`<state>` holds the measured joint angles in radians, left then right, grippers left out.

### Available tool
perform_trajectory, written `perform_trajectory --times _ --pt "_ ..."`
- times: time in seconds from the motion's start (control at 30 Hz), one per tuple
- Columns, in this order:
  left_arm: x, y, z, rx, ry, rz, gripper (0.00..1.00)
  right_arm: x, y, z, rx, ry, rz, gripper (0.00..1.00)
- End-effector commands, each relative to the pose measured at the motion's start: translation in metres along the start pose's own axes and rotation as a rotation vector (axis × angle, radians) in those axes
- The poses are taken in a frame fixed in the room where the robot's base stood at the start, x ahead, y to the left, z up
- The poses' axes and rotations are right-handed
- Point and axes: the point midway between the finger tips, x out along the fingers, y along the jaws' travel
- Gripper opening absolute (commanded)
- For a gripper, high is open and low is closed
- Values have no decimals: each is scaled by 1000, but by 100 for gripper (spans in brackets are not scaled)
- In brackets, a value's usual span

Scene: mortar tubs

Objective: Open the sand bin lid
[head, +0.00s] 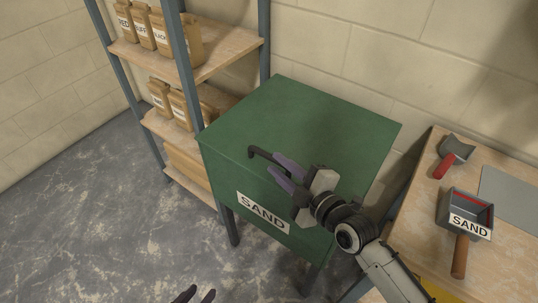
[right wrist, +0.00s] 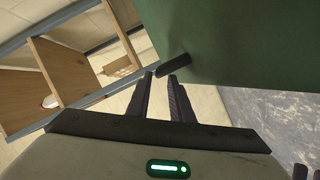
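The green sand bin (head: 225,172) stands on legs with a white SAND label on its front. Its flat green lid (head: 310,115) is closed. A dark handle (head: 262,154) sits at the lid's front edge; it also shows in the right wrist view (right wrist: 173,65).
A shelf rack (head: 230,65) with paper bags stands left of the bin. A wooden table (head: 500,265) on the right holds a SAND-labelled scoop (head: 468,210), a red-handled trowel (head: 455,155) and a grey sheet (head: 515,195). The floor at left is clear.

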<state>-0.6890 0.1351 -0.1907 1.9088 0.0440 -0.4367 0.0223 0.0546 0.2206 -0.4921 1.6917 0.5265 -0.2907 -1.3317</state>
Motion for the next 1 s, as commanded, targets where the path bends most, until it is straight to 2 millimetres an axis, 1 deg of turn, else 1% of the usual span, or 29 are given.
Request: perform_trajectory --times 0.03,0.1,0.2,0.33,0.47,0.67,0.8,1.0 --pt "0 0 2 0 -2 0 31 11 1 0 2 0 2 20" --pt "1 0 2 0 -2 0 31 23 1 0 2 1 2 20" --pt "2 0 3 0 -2 0 31 36 0 0 1 0 2 20" --pt "2 0 3 0 -2 0 31 47 0 1 1 -1 1 20" --pt "2 -1 3 0 -2 0 31 51 0 0 1 -1 1 20" --pt "2 -1 3 0 -1 0 31 51 0 0 1 -1 1 20" --pt "3 -1 1 1 2 -1 31 50 0 0 1 -1 1 0" --pt "4 -1 -1 2 7 -1 31 50 0 1 1 -1 1 0"
